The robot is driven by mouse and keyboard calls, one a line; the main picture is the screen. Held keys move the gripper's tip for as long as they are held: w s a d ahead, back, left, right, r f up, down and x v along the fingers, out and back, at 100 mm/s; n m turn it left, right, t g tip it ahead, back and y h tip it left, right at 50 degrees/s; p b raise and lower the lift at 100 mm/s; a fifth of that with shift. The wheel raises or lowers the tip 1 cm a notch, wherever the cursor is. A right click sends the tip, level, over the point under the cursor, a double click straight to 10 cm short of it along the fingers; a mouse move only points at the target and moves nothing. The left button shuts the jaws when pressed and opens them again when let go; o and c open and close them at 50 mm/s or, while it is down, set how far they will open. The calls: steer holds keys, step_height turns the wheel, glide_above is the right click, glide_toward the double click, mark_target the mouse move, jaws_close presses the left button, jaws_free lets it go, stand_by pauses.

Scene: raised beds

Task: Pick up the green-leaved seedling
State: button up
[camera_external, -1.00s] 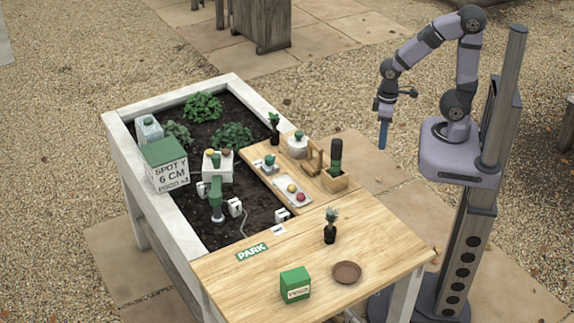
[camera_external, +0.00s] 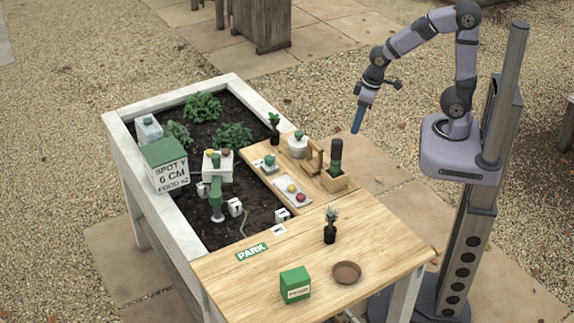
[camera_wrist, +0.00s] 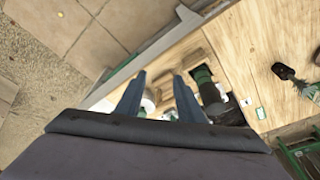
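A seedling with green leaves in a dark pot (camera_external: 274,128) stands upright at the far corner of the wooden board over the bed. A second seedling, with blue-grey leaves in a black pot (camera_external: 330,232), stands on the wooden table; it appears at the right of the wrist view (camera_wrist: 284,72). My gripper (camera_external: 356,126) hangs in the air right of the board, well away from both seedlings. In the wrist view my gripper (camera_wrist: 157,82) has its two blue fingers apart with nothing held between them. I cannot make out the green-leaved seedling in the wrist view.
On the board are a white pot (camera_external: 298,146), a dark green bottle-like thing in a wooden box (camera_external: 336,180) and a tray (camera_external: 292,192) with small balls. A brown saucer (camera_external: 346,272) and green box (camera_external: 295,285) stand on the table. The table's middle is mostly clear.

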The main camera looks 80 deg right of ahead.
steer(key=w+d+t+p, duration=0.3)
steer(key=w+t, duration=0.3)
steer(key=w, duration=1.2)
steer(key=m+t+h+p, duration=0.2)
steer(key=t, duration=0.3)
glide_above(276, 123)
steer(key=s, duration=0.3)
steer(key=shift+w+f, duration=0.35)
steer(key=shift+f, duration=1.2)
steer(key=shift+w+f, duration=0.4)
steer(key=shift+f, duration=1.2)
steer(key=shift+w+f, duration=0.35)
steer(key=shift+f, duration=1.2)
steer(key=shift+w+p, duration=0.1)
steer(key=shift+p, duration=0.25)
steer(key=shift+p+x, duration=0.95)
steer(key=shift+x, duration=1.6)
steer(key=shift+f, duration=0.15)
jaws_close()
